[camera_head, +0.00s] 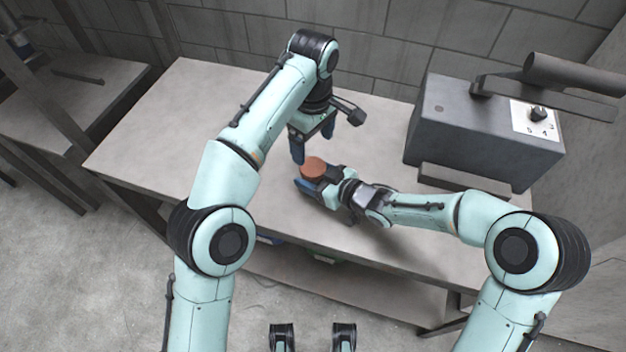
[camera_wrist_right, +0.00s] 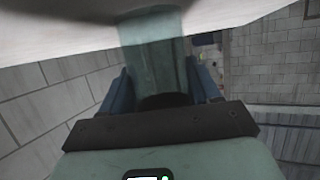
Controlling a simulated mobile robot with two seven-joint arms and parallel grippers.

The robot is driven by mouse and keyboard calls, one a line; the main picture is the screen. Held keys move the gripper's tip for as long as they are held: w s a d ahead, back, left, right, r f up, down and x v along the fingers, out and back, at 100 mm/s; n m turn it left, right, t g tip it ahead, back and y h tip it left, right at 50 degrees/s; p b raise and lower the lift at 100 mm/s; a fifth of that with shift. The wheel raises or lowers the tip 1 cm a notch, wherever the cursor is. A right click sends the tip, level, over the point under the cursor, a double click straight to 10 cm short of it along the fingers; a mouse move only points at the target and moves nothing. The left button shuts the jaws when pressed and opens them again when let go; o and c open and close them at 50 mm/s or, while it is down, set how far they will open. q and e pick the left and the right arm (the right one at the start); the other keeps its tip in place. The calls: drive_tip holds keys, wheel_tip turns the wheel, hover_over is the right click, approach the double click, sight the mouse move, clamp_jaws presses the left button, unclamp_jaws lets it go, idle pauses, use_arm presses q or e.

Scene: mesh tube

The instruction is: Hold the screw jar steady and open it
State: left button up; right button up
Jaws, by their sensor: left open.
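The screw jar has an orange-brown round lid (camera_head: 314,166) and stands upright on the table. In the right wrist view its pale green, see-through body (camera_wrist_right: 152,60) shows between my fingers. My right gripper (camera_head: 312,181) comes in low from the right with one finger on each side of the jar and looks shut on its body; the fingers also show in the right wrist view (camera_wrist_right: 158,80). My left gripper (camera_head: 313,143) points down just above and behind the lid, open and empty. The jar's lower part is mostly hidden by the right gripper in the head view.
The grey table (camera_head: 190,105) is bare on its left side. A large grey machine (camera_head: 470,125) with a numbered dial and a thick handle stands at the back right. A second table (camera_head: 75,90) is at the far left. A block wall (camera_head: 420,35) closes the back.

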sight(313, 166)
clamp_jaws()
use_arm(q)
drive_tip(key=m, duration=0.3)
drive_tip(key=shift+m, duration=0.4)
drive_tip(key=m, duration=0.8)
drive_tip(key=shift+m, duration=0.4)
drive_tip(key=m, duration=1.4)
drive_tip(key=shift+m, duration=0.4)
drive_tip(key=m, duration=0.8)
drive_tip(key=shift+f+m, duration=0.4)
drive_tip(key=shift+f, duration=3.6)
